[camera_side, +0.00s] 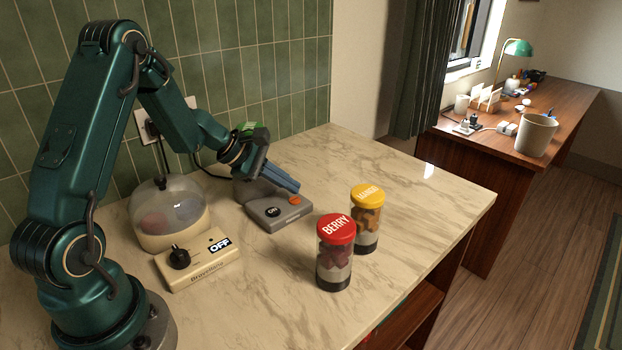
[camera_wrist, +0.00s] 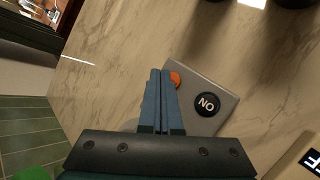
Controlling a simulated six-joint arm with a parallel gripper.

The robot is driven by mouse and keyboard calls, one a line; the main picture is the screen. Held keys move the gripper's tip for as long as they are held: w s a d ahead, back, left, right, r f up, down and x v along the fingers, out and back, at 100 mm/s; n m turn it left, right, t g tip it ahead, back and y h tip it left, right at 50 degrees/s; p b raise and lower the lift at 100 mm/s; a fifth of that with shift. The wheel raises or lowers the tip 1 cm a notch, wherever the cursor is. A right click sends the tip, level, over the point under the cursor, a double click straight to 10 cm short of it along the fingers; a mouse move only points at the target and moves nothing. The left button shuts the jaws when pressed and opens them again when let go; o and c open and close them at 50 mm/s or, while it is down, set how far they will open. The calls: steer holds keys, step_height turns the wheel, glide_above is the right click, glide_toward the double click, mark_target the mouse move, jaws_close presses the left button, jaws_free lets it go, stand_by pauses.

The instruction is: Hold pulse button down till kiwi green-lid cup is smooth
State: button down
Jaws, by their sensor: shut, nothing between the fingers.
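The grey blender base (camera_side: 264,222) stands near the wall, with a round black ON indicator (camera_side: 273,212) and an orange button (camera_side: 294,200). A green lid (camera_side: 254,131) shows behind my wrist; its cup is mostly hidden. A bit of the green lid (camera_wrist: 34,173) shows in the wrist view's lower left corner. My gripper (camera_side: 297,188) is shut and empty, its blue fingertips just above or beside the orange button. In the wrist view, the fingertips (camera_wrist: 161,72) partly cover the orange button (camera_wrist: 175,79); I cannot tell whether they touch it. The indicator (camera_wrist: 207,104) appears upside down there.
A red-lid BERRY cup (camera_side: 335,253) and a yellow-lid MANGO cup (camera_side: 367,219) stand right of the blender base. A cream appliance (camera_side: 199,267) with a knob, an OFF display and a clear dome (camera_side: 170,204) is at left. The counter's right side is clear.

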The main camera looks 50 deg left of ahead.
mark_target(290, 200)
steer(key=shift+f, duration=0.1)
stand_by(0.3)
steer(key=shift+f, duration=0.35)
steer(key=shift+f, duration=0.35)
stand_by(1.7)
steer(key=shift+r, duration=0.1)
stand_by(0.9)
steer(key=shift+r, duration=0.7)
steer(key=shift+r, duration=2.5)
steer(key=shift+d, duration=0.15)
